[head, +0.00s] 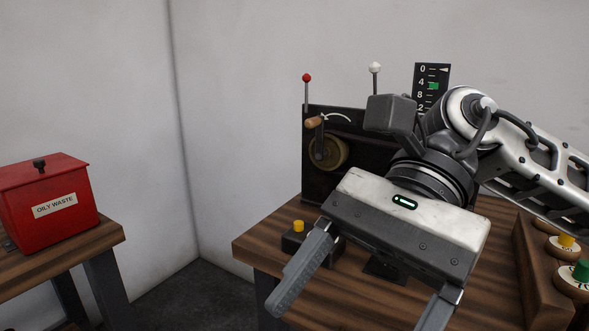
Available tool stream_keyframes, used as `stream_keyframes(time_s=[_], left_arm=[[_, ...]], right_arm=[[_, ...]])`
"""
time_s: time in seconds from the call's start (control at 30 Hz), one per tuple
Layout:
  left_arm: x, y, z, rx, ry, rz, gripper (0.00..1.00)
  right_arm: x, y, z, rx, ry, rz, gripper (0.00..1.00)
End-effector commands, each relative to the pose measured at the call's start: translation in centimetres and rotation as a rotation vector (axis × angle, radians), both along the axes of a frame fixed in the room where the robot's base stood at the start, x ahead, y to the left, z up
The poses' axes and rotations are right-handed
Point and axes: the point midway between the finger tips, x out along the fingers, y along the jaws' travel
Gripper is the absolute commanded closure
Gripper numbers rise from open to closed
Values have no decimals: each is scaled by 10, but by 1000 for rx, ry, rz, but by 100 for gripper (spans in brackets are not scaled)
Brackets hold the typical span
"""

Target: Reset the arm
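My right arm (545,175) comes in from the right and reaches over the wooden table. My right gripper (355,305) is in the foreground, its fingers spread wide and pointing down toward the bottom of the view. Nothing shows between the fingers; the tip of the right-hand finger is cut off by the bottom edge. The gripper body hides part of the table and of the dark machine (375,125) behind it. My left arm and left gripper are not in view.
The machine has a wooden-handled crank (313,123), a red-knobbed lever (307,80), a white-knobbed lever (375,72) and a scale (432,78). A yellow-button box (298,239) sits near the left finger. A wooden tray (530,262) holds weights.

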Motion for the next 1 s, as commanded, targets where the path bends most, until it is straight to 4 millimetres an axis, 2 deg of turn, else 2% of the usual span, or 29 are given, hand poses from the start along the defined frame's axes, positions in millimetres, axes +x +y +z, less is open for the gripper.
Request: stream_keyframes(time_s=[0.03, 0.1, 0.23, 0.37, 0.47, 0.57, 0.63, 0.67, 0.7, 0.77, 0.8, 0.83, 0.9, 1.0], left_arm=[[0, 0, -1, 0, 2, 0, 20], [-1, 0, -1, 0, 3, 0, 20], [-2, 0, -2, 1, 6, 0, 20], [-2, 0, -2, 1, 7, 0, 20], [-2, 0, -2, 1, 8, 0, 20], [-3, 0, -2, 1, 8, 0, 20], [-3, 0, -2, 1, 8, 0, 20], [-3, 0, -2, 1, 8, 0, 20], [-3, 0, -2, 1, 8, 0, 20], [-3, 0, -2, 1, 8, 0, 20], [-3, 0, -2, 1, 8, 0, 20], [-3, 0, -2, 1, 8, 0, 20], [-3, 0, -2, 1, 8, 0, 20], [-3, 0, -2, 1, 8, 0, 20]], right_arm=[[-7, 17, -1, 79, 154, -32, 24], [-10, 35, 7, 179, 367, -97, 24], [1, 55, 23, 339, 793, -225, 24], [36, 58, 29, 465, 1254, -363, 24], [73, 48, 15, 543, 1629, -471, 24], [110, 31, -19, 610, 2013, -575, 24], [132, 15, -55, 653, 2288, -649, 24], [139, 7, -74, 671, 2407, -680, 24], [147, -3, -102, 694, 2566, -720, 24], [151, -20, -145, 730, 2794, -774, 24], [150, -30, -174, 753, 2936, -807, 24], [147, -37, -196, -720, -2848, 777, 24], [134, -54, -245, -655, -2630, 709, 24], [105, -74, -307, -584, -2354, 622, 24]])
